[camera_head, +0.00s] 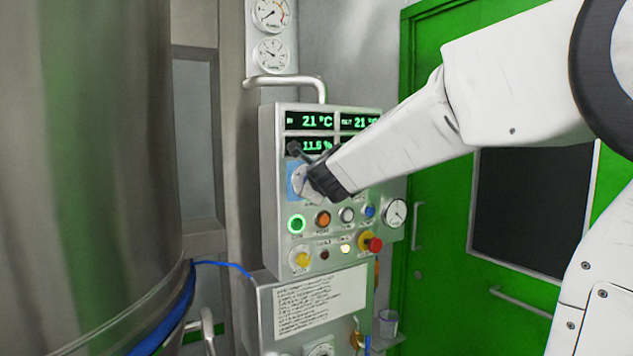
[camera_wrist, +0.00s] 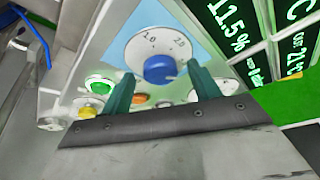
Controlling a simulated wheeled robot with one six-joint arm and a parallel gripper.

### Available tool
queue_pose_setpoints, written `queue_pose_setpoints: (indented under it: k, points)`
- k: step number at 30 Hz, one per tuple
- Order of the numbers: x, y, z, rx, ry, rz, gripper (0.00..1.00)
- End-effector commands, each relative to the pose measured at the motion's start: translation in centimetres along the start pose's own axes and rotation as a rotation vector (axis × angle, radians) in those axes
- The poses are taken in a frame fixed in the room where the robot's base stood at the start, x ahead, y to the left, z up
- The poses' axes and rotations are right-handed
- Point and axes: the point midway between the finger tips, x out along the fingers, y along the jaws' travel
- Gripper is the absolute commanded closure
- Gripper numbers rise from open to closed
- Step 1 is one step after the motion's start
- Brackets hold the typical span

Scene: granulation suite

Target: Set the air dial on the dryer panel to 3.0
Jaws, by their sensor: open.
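The dryer panel (camera_head: 269,190) is a grey box with green displays, lights and buttons. Its air dial (camera_head: 293,182) sits on a blue backing at the panel's left, mostly hidden behind my gripper (camera_head: 303,168). The dial's setting is unclear.
Below the dial are a green-lit button (camera_head: 297,224), an orange button (camera_head: 323,221) and a red emergency knob (camera_head: 375,245). A large steel vessel (camera_head: 90,170) stands left; a green door (camera_head: 440,215) is at right.

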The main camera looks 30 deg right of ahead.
Motion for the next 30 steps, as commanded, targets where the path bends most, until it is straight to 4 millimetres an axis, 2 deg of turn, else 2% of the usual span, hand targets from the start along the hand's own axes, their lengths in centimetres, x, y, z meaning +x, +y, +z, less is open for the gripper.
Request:
queue_pose_setpoints:
  k: [6, 12, 30]
  points:
    - [-3.9, 0.0, 0.0, 0.002, -0.002, -0.001, 0.39]
    - [-5.9, 0.0, 0.0, 0.001, 0.0, -0.001, 0.39]
    - [-6.2, 0.0, -0.1, -0.003, 0.001, 0.0, 0.39]
